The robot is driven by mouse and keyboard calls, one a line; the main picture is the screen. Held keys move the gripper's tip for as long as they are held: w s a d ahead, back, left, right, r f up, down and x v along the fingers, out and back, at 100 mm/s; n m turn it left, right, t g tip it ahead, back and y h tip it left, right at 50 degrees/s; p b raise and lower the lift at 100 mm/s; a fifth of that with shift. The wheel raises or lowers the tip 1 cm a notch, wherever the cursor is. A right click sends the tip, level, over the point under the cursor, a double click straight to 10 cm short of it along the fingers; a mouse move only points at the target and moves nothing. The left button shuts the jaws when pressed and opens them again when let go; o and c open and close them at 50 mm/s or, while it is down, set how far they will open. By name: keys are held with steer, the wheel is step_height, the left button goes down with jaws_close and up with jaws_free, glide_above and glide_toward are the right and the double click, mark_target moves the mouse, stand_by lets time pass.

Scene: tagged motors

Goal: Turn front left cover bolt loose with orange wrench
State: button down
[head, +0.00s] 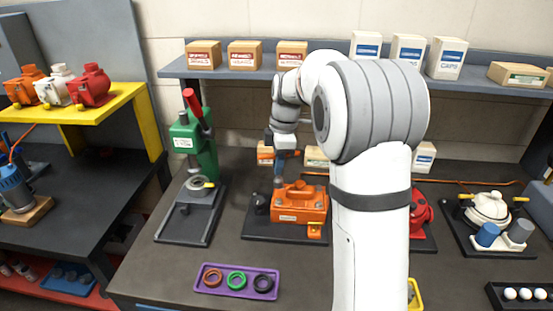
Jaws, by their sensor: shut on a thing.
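An orange motor housing (298,203) with a raised cover sits on a dark base plate (262,229) in the middle of the bench in the head view. My gripper (279,175) points down at the housing's back left corner. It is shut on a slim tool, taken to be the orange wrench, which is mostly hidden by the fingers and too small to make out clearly. I cannot tell whether the tool touches a bolt. My own arm hides the area right of the housing.
A green press with a red lever (203,140) stands to the left. A purple tray (237,281) with colored rings lies in front. A red motor (421,212) and a cream-colored unit (488,208) stand to the right. Small boxes stand behind the housing. Bare bench lies between tray and housing.

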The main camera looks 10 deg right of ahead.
mark_target(279, 178)
steer(key=m, duration=0.2)
steer(key=f+m+b, duration=0.1)
steer(key=m, duration=0.1)
steer(key=shift+f+t, duration=0.2)
steer(key=shift+t, duration=0.1)
steer(key=shift+f+m, duration=0.3)
steer(key=shift+m, duration=0.9)
steer(key=m, duration=0.2)
steer(key=m+b, duration=0.1)
steer(key=m, duration=0.1)
steer(key=shift+f+m+t+h, duration=0.2)
steer(key=shift+m+t+h, duration=0.1)
steer(key=shift+m, duration=0.1)
steer(key=m, duration=0.3)
steer(key=shift+d+f+m, duration=0.1)
steer(key=shift+f+m, duration=0.05)
steer(key=shift+m, duration=0.15)
steer(key=m, duration=0.3)
steer(key=m+h, duration=0.1)
steer(key=m, duration=0.1)
steer(key=shift+f+m, duration=0.3)
steer(key=m, duration=0.6)
steer(key=shift+d+f+m+h, duration=0.1)
steer(key=shift+f+m+h, duration=0.25)
steer(key=shift+m+h, duration=0.05)
steer(key=shift+f+b, duration=0.15)
steer(key=shift+b, duration=0.2)
steer(key=shift+f+b, duration=0.75)
steer(key=shift+f, duration=0.35)
